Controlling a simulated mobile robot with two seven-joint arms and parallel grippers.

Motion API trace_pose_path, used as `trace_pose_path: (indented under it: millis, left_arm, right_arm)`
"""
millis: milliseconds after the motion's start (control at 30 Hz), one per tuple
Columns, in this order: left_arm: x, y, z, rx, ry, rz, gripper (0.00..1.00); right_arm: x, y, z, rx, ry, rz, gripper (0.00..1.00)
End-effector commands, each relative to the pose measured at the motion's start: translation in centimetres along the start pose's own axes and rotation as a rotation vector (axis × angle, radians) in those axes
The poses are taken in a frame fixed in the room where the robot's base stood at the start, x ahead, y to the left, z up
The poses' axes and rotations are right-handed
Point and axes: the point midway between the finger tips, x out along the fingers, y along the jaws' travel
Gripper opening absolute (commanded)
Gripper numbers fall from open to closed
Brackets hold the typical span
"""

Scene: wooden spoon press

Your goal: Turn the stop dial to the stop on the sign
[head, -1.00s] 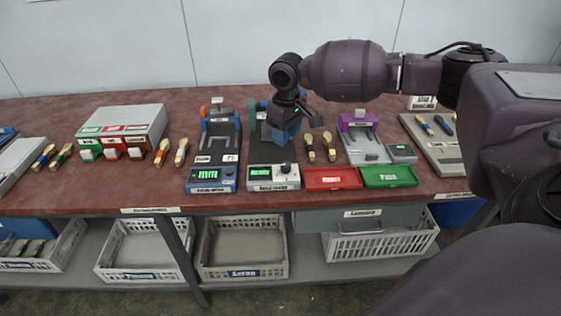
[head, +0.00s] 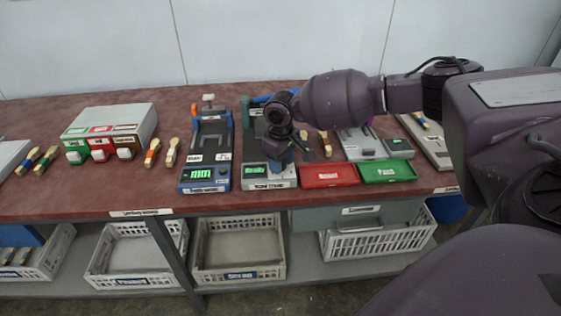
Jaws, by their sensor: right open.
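My right gripper (head: 279,165) is open and points down over the front of the middle press station (head: 254,184). That station has a pale front panel, a lit green display (head: 254,170) and a label strip too small to read for certain. The gripper covers the right part of the panel, and I cannot make out a stop dial there. I cannot tell whether the fingers touch anything. No sign with a clearly readable stop value shows. My left gripper is not in view.
A blue station (head: 206,175) with a green display stands to the left. A red tray (head: 330,176) and a green tray (head: 388,171) lie close on the right. A grey box with coloured chutes (head: 112,124) stands further left, with brushes beside it. Crates (head: 239,248) sit below.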

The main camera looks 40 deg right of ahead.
Motion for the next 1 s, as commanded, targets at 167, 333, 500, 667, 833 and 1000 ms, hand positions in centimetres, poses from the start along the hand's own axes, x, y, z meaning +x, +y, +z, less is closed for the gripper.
trace_pose_path:
  millis: [167,333,500,667,833,1000]
  left_arm:
    - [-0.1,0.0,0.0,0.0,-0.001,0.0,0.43]
    - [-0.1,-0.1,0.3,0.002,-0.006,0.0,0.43]
    - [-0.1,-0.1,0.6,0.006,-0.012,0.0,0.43]
    - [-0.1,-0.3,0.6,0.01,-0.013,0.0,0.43]
    - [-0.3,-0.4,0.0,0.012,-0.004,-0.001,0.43]
    - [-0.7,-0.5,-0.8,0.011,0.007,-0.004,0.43]
  right_arm:
    - [0.0,0.0,0.0,0.0,0.001,0.0,0.44]
    - [0.0,0.0,0.0,0.0,0.001,0.0,0.24]
    - [0.0,0.0,0.0,-0.001,0.001,0.0,0.1]
    - [-0.1,0.0,0.0,-0.018,0.001,0.0,0.1]
    - [-0.2,0.0,0.0,-0.082,0.002,0.0,0.1]
    - [-0.3,-0.1,0.0,-0.2,0.002,0.0,0.1]
